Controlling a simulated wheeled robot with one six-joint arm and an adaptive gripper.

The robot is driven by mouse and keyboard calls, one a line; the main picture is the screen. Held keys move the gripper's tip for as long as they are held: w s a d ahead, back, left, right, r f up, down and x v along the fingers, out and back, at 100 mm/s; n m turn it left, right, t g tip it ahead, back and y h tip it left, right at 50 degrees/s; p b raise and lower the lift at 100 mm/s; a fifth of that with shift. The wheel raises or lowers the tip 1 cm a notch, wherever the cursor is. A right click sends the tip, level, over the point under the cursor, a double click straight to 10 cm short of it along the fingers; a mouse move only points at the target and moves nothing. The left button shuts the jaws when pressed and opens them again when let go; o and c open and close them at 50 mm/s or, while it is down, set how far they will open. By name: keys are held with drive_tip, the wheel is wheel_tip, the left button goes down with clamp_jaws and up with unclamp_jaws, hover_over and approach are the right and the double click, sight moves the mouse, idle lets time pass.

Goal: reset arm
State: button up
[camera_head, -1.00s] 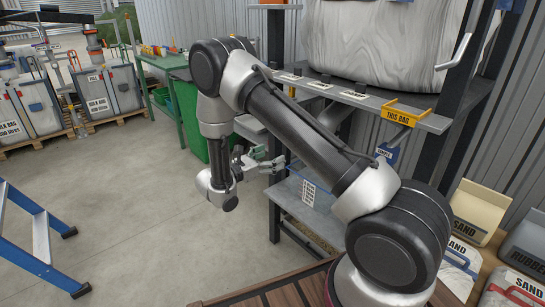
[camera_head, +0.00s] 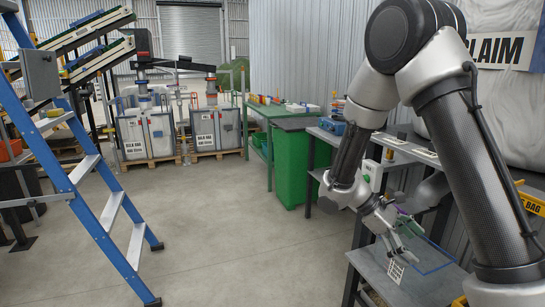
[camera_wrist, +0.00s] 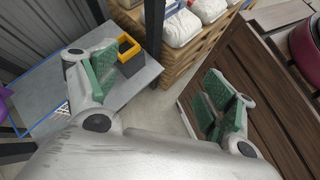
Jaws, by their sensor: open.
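My gripper (camera_head: 402,238) hangs at the end of my bent arm on the right of the head view. It is over or beside a low grey shelf (camera_head: 432,283) with a blue outline on it. In the wrist view my gripper (camera_wrist: 160,92) has its two green-padded fingers wide apart. Nothing is between them. Whether the fingers touch the shelf cannot be told.
A blue stepladder (camera_head: 91,192) stands at the left. A green bin (camera_head: 290,165) and a green bench (camera_head: 262,140) stand behind my gripper. In the wrist view a brown slatted wooden surface (camera_wrist: 272,62) lies right. The floor (camera_head: 225,235) between ladder and shelf is clear.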

drive_tip(key=s+r+m+t+y, duration=0.9)
drive_tip(key=s+r, duration=0.6)
drive_tip(key=r, duration=0.5)
drive_tip(key=shift+s+d+m, duration=0.15)
drive_tip(key=shift+d+m, duration=0.2)
drive_tip(key=shift+m, duration=0.25)
drive_tip(key=shift+r, duration=0.1)
